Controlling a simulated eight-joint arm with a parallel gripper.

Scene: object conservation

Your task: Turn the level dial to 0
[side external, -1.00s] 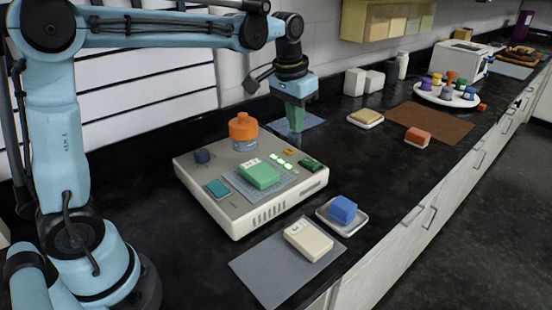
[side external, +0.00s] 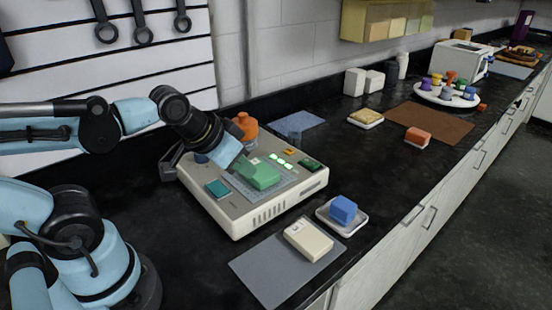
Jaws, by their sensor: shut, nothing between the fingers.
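A white and grey device (side external: 240,218) lies on the dark counter. A small dark blue knob (side external: 201,158) sits at its back left, partly hidden by my wrist; its marking cannot be read. A larger orange knob-like part (side external: 246,124) stands at the back, partly hidden by my arm. I cannot tell from labels which one is the level dial. My gripper (side external: 247,169) is shut and empty, tilted over the device. Its green fingertips are close to a green block (side external: 265,177) on the device's grey pad; contact cannot be told.
A teal square (side external: 217,188), lit green buttons (side external: 282,160) and a dark green part (side external: 312,163) are on the device. A cream block (side external: 308,240) and a blue block (side external: 343,210) on a dish stand in front.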

